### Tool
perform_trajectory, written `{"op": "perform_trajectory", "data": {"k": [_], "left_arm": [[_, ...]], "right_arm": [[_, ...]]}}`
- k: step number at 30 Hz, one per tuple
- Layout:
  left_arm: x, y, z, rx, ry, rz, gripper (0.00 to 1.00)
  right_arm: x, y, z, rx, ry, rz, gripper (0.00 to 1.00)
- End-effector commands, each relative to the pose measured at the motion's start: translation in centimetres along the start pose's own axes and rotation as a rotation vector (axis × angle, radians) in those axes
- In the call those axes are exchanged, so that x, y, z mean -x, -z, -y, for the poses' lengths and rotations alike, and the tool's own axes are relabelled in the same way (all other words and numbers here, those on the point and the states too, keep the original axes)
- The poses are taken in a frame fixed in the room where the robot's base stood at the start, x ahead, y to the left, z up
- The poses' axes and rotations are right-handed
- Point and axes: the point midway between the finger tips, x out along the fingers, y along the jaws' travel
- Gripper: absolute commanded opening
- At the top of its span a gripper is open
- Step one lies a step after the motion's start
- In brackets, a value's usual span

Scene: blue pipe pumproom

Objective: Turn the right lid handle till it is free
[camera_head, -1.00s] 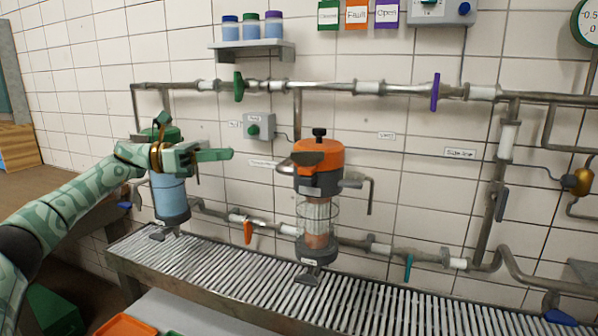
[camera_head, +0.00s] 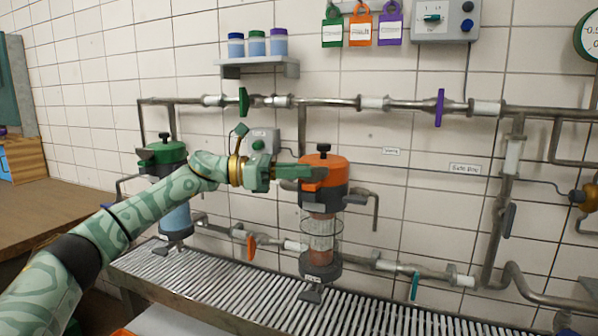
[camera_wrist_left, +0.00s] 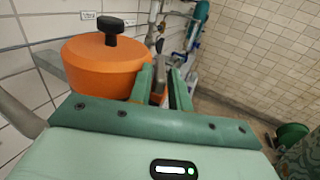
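The right housing has an orange lid (camera_head: 322,176) with a black knob (camera_head: 323,148) on top and a clear cylinder (camera_head: 321,228) below. In the left wrist view the lid (camera_wrist_left: 95,66) is at the left and the knob (camera_wrist_left: 111,28) stands on it. My left gripper (camera_head: 310,171) reaches the lid's near left side. In the wrist view a dark grey bar, apparently the lid handle (camera_wrist_left: 158,82), lies between its fingers (camera_wrist_left: 162,78). A gap shows on the right finger's side, so the fingers look open around the bar. In the head view the fingers largely hide it. My right gripper is not in view.
A green-lidded housing (camera_head: 165,153) stands at the left behind my left arm. A slatted bench (camera_head: 240,285) runs below. Pipes with a green valve handle (camera_head: 243,101) and a purple valve handle (camera_head: 439,107) run along the tiled wall. A grey switch box (camera_head: 262,141) is behind my gripper.

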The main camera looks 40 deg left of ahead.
Motion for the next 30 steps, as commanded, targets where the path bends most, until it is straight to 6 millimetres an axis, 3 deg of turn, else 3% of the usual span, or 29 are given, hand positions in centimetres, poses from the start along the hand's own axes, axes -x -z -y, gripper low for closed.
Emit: {"op": "perform_trajectory", "data": {"k": [9,12,23,30], "left_arm": [[-0.4,0.0,0.0,0.000,-0.001,0.000,0.19],[-0.4,0.0,0.0,0.000,-0.001,0.000,0.00],[-0.3,-0.2,0.1,0.000,-0.027,0.000,0.00],[-0.2,-0.7,0.6,-0.002,-0.146,-0.001,0.00]], "right_arm": [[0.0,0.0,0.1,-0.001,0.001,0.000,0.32],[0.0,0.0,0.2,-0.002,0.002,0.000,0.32],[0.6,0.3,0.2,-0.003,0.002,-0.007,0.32],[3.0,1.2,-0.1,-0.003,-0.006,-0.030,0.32]]}}
